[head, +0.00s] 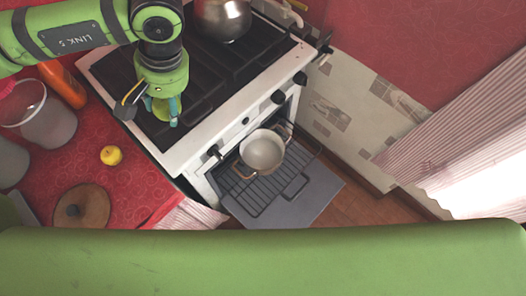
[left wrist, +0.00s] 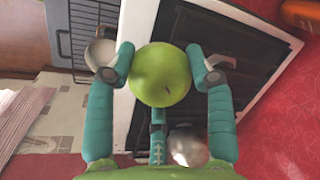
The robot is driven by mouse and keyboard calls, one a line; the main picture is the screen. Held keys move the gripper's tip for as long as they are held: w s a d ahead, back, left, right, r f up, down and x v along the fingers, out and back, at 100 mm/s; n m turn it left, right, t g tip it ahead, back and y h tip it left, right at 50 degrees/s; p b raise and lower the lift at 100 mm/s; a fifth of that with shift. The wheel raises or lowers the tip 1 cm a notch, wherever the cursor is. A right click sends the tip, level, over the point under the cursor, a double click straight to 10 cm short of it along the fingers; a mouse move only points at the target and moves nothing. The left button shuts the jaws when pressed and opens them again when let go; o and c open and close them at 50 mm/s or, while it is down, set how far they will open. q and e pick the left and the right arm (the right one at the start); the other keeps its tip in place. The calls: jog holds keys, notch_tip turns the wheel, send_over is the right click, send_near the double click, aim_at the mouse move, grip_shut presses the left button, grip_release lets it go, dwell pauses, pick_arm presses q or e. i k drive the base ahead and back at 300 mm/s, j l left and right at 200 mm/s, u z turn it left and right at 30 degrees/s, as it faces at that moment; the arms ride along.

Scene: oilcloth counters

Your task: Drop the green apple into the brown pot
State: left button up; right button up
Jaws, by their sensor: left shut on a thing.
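The pot (head: 262,151), pale inside with brownish handles, stands open and upright on the oven rack, lower and to the right of the gripper. It shows partly behind a finger in the left wrist view (left wrist: 99,50). My right gripper is not in view.
A steel pot (head: 222,17) stands on the back of the stove (head: 225,75). The oven door is open with its rack (head: 262,195) out.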

aim_at(262, 156)
jog(key=l+u, duration=0.2)
jog(key=l, duration=0.95)
jog(key=k+l+u, duration=0.1)
jog(key=l+u, duration=0.15)
jog(key=l, duration=0.85)
